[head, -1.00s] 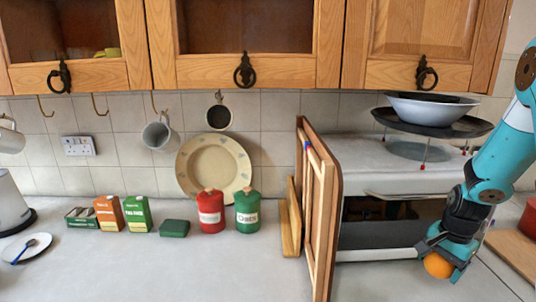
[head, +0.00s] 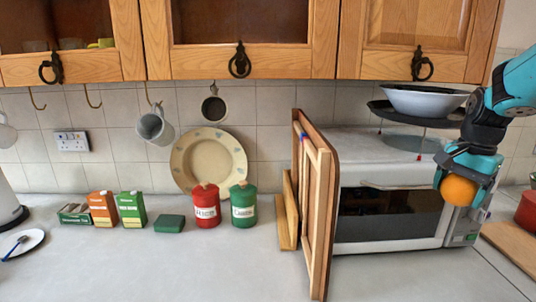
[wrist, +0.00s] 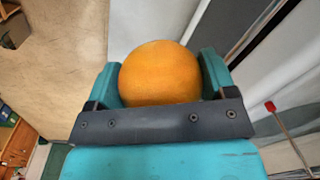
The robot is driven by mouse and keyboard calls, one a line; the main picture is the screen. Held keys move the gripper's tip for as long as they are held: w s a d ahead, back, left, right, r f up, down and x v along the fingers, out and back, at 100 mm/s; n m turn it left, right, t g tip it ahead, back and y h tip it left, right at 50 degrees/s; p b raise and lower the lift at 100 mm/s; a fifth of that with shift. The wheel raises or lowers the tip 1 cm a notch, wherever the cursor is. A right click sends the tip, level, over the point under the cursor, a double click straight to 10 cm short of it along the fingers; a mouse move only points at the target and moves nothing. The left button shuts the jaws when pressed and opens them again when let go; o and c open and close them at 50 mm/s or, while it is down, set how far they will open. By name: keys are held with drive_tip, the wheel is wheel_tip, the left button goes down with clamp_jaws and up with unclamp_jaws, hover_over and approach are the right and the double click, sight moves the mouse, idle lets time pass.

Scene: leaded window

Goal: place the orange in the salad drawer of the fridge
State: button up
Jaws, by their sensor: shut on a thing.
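The orange (head: 459,190) is held in my gripper (head: 463,178) at the right of the head view, in front of the right end of the microwave and above the counter. In the wrist view the orange (wrist: 160,73) sits between the two teal fingers of my gripper (wrist: 160,80), which are shut on it. No fridge or salad drawer can be made out in the head view.
A white microwave (head: 400,243) stands on the grey counter (head: 130,270), with a black tray and white bowl (head: 425,101) above it. Wooden boards (head: 318,210) lean at its left. Canisters, including a red one (head: 206,207), and boxes line the back. Wooden cupboards (head: 240,65) hang above.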

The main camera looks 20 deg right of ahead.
sight(423, 289)
wheel_tip(423, 289, down, 26)
drive_tip(key=p, duration=0.4)
drive_tip(key=shift+f, duration=0.15)
drive_tip(key=shift+w+d+r, duration=0.1)
drive_tip(key=shift+r, duration=0.1)
drive_tip(key=shift+c, duration=0.4)
wheel_tip(423, 289, up, 16)
drive_tip(key=s+b, duration=0.2)
drive_tip(key=b, duration=0.3)
drive_tip(key=a+r+n+y, duration=0.1)
drive_tip(key=a+n, duration=0.5)
drive_tip(key=a, duration=0.6)
drive_tip(key=a+r+n+y+b, duration=0.1)
drive_tip(key=a+r+n, duration=0.3)
drive_tip(key=a, duration=0.9)
drive_tip(key=shift+s+a+n, duration=0.25)
drive_tip(key=shift+s+n, duration=0.1)
drive_tip(key=shift+n, duration=0.85)
drive_tip(key=shift+r, duration=0.1)
